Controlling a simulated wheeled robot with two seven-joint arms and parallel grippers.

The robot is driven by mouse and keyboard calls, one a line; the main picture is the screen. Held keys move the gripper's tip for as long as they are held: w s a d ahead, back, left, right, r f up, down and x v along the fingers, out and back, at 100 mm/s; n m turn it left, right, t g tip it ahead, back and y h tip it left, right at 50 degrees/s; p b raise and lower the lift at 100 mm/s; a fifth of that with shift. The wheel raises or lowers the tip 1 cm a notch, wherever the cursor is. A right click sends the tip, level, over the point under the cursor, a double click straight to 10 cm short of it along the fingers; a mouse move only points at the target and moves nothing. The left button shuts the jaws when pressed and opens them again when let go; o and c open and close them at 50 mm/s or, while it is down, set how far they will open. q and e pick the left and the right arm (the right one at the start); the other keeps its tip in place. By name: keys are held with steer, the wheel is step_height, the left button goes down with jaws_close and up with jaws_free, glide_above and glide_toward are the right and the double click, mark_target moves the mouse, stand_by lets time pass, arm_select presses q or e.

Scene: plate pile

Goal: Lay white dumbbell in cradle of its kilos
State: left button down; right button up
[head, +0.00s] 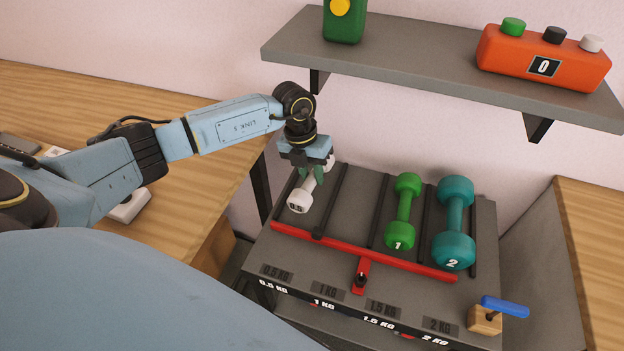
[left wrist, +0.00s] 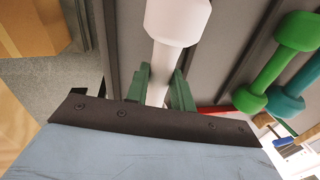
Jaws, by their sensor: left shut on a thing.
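The white dumbbell (head: 299,200) is at the leftmost lane of the dark rack (head: 356,200), above the 0.5 KG label (head: 277,272). Its front end carries a dark mark too small to read surely. My left gripper (head: 313,173) points down, with its green fingers shut on the dumbbell's handle. In the left wrist view the white dumbbell (left wrist: 178,20) runs between the fingers (left wrist: 160,90). I cannot tell whether it rests on the rack or hangs just above it. My right gripper is not in view.
A green dumbbell marked 1 (head: 403,212) lies in the third lane, a teal one marked 2 (head: 455,222) in the fourth. The second lane is empty. A red bar (head: 330,244) crosses the front. A shelf (head: 420,62) overhangs behind. A blue-handled wooden block (head: 485,320) sits front right.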

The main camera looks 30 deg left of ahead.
arm_select(q)
steer(key=shift+x, duration=0.85)
steer(key=shift+w+a+f, duration=0.15)
steer(key=shift+a+f, duration=0.1)
steer(key=shift+f, duration=0.15)
steer(key=shift+f, duration=0.15)
steer(key=c, duration=1.2)
jaws_free()
steer(key=shift+p+v, duration=0.4)
steer(key=shift+v, duration=3.45)
